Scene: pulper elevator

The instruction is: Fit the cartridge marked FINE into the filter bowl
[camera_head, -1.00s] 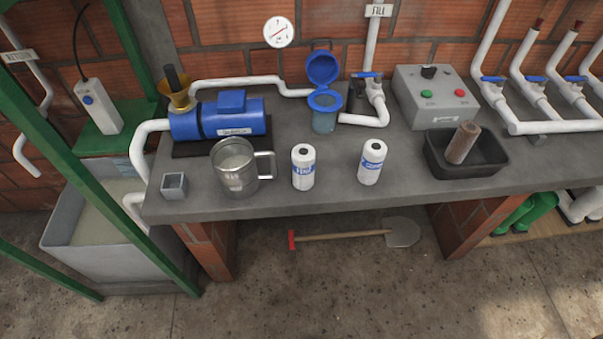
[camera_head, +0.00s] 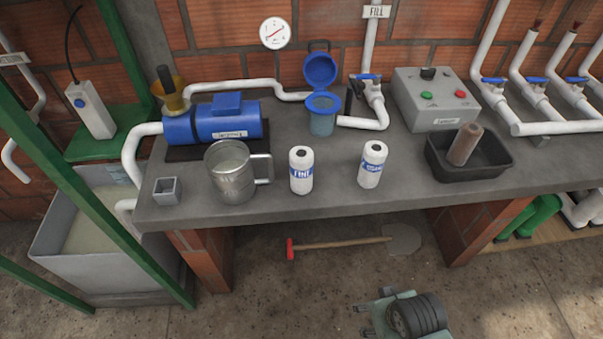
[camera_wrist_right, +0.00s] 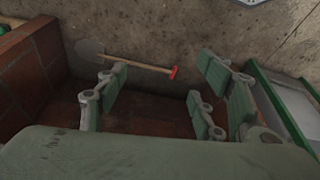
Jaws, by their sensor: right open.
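The cartridge marked FINE (camera_head: 301,171) stands upright on the grey bench, white with a blue label band. A second white cartridge (camera_head: 373,164) with a blue band stands upright to its right; its label is too small to read surely. The filter bowl (camera_head: 322,118) is behind them, translucent blue, with its blue lid (camera_head: 320,71) swung up; its inside is hard to see. My right gripper (camera_head: 364,320) is low in front of the bench, apart from both cartridges. The right wrist view shows its green-padded fingers (camera_wrist_right: 160,95) spread and empty. My left gripper is out of view.
A steel jug (camera_head: 231,178) and small grey box (camera_head: 166,190) stand left of FINE. A black tray (camera_head: 485,178) holds a brown cylinder (camera_head: 464,146). A blue pump (camera_head: 215,122), control box (camera_head: 435,98) and white pipes line the back. A shovel (camera_head: 340,243) lies below the bench.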

